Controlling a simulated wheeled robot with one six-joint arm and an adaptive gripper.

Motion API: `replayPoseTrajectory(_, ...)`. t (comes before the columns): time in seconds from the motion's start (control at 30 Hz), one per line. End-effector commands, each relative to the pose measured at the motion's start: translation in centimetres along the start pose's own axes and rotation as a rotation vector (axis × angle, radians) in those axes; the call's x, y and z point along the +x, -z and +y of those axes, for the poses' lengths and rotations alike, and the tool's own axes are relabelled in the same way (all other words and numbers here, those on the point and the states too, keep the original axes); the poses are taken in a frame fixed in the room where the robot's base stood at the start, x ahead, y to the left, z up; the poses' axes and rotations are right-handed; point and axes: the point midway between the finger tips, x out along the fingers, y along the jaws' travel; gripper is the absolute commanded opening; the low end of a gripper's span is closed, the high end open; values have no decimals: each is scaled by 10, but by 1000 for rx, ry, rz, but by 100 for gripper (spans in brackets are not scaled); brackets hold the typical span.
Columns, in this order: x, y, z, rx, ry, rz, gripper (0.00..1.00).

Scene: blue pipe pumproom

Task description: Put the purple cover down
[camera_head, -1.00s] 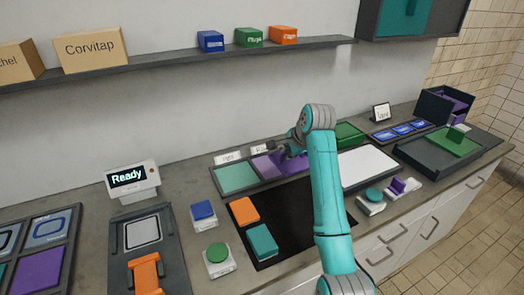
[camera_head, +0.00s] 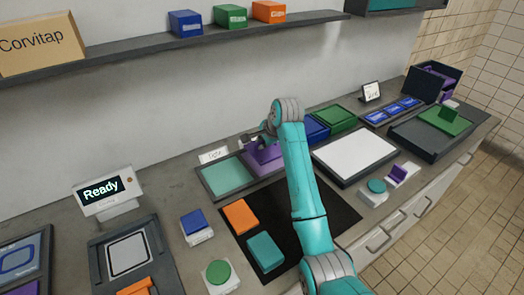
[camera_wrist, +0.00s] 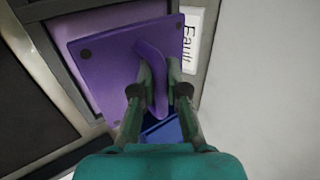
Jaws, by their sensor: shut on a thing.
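The purple cover (camera_wrist: 110,75) is a flat square plate with a raised curved handle (camera_wrist: 151,75). My gripper (camera_wrist: 158,82) is shut on that handle in the wrist view. In the head view my gripper (camera_head: 262,138) and the cover (camera_head: 263,156) are at the back of the counter, over the purple compartment between the teal panel (camera_head: 227,177) and the blue one (camera_head: 315,128). A paler purple floor (camera_wrist: 75,20) shows past the cover's edge in the wrist view. I cannot tell whether the cover touches it.
A white label (camera_wrist: 193,45) stands beside the cover. A black mat (camera_head: 325,205) with orange (camera_head: 240,216) and teal (camera_head: 265,252) blocks lies in front. A white-topped tray (camera_head: 353,153) is to the right. A shelf (camera_head: 180,45) runs along the wall above.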

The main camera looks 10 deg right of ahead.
Motion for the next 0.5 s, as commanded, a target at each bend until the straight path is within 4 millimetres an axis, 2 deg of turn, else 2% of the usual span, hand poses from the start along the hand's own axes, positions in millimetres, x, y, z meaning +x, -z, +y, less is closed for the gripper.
replayPoseTrajectory(0.3, 28, 0, 19, 0, -1, 0, 0)
replayPoseTrajectory(0.5, 30, 0, 20, 0, 2, 0, 0)
